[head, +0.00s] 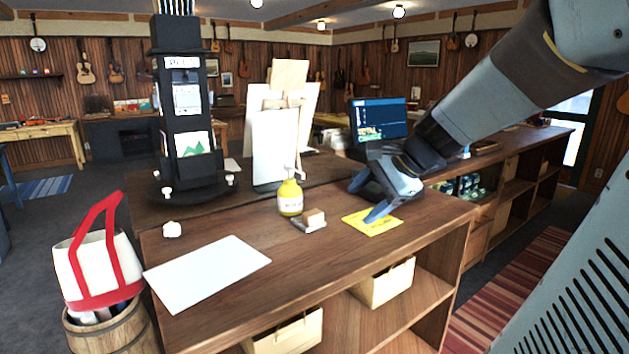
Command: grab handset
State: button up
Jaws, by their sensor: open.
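I cannot make out a handset for certain in the head view; one could be hidden behind my gripper or arm. My gripper (362,204) is over the right part of the wooden counter (335,262), with its jaws apart and nothing visible between them. One fingertip appears just above or at a yellow card (371,223) lying on the counter; I cannot tell whether they touch. The gripper and forearm cover part of the counter behind.
A yellow pump bottle (290,197) and a small tray with a tan block (314,217) stand left of my gripper. A monitor (379,119) is behind it. A white sheet (207,272) lies front left. A dark display tower (184,120) stands at the back left.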

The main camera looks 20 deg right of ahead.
jog(key=w+d+m+t+y, duration=0.1)
jog(key=w+d+m+t, duration=0.2)
jog(key=w+d+m, duration=0.55)
jog(key=m+t+h, duration=0.2)
jog(key=m+t, duration=0.2)
jog(key=m, duration=0.5)
send_near(376, 182)
jog(key=w, duration=0.2)
jog(key=w+f, duration=0.1)
jog(key=w, duration=0.2)
jog(key=w+f, duration=0.1)
jog(key=w, duration=0.2)
jog(key=shift+w+a, duration=0.15)
jog(key=shift+a, duration=0.25)
jog(key=shift+c, duration=0.3)
jog(key=c, duration=1.1)
jog(key=shift+r, duration=0.1)
